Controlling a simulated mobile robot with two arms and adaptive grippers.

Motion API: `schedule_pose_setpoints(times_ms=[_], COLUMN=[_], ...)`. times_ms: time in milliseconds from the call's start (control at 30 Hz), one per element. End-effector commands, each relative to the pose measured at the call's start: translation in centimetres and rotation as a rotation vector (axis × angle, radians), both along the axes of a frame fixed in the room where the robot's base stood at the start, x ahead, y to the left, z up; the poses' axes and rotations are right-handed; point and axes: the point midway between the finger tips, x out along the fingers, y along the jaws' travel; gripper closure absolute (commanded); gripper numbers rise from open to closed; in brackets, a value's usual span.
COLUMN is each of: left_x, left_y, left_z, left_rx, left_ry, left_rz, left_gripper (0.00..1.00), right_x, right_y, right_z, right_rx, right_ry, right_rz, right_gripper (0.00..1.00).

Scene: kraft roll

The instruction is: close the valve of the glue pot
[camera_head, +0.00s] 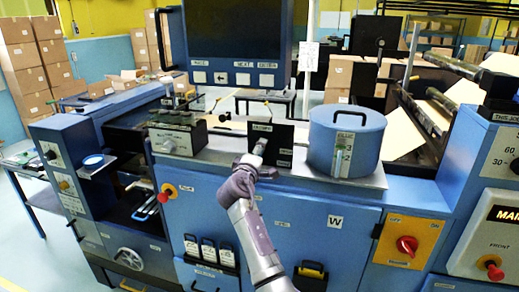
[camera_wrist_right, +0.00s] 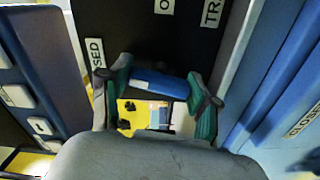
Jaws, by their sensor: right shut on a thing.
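The blue glue pot (camera_head: 365,150), a round lidded drum with a level strip on its front, stands on the machine's grey top. To its left is an upright black plate (camera_head: 285,137) with white labels. In the right wrist view the black plate (camera_wrist_right: 150,40) has a "…SED" label at left, a partly cut "O…" label on top and "TRA…" at right. My right gripper (camera_head: 255,160) is at this plate, its green-padded fingers shut on a blue bar-shaped handle (camera_wrist_right: 158,83). The handle lies crosswise between the pads; its mount is hidden. My left gripper is out of view.
A grey switch box (camera_head: 178,138) with several knobs stands left of the plate. A large screen (camera_head: 235,45) hangs above. A yellow panel with a red rotary switch (camera_head: 407,245) is at lower right. A red knob (camera_head: 165,195) sticks out at left.

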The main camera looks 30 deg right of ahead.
Motion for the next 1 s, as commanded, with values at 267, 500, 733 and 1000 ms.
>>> schedule_pose_setpoints(times_ms=[267,500,733,1000], left_x=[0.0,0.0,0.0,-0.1], left_y=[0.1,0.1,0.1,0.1], left_z=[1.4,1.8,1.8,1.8], left_rx=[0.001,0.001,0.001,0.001], left_ry=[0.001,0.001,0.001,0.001], left_rz=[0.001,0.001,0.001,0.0], left_gripper=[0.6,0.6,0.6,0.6], right_x=[0.0,0.0,0.0,0.0], right_y=[-0.1,-0.1,-0.1,-0.1], right_z=[0.4,0.4,0.3,0.3], right_rx=[-0.109,-0.153,-0.164,-0.166], right_ry=[0.121,0.169,0.183,0.183], right_rz=[0.0,0.0,0.0,-0.001], right_gripper=[0.73,0.73,0.73,0.73])
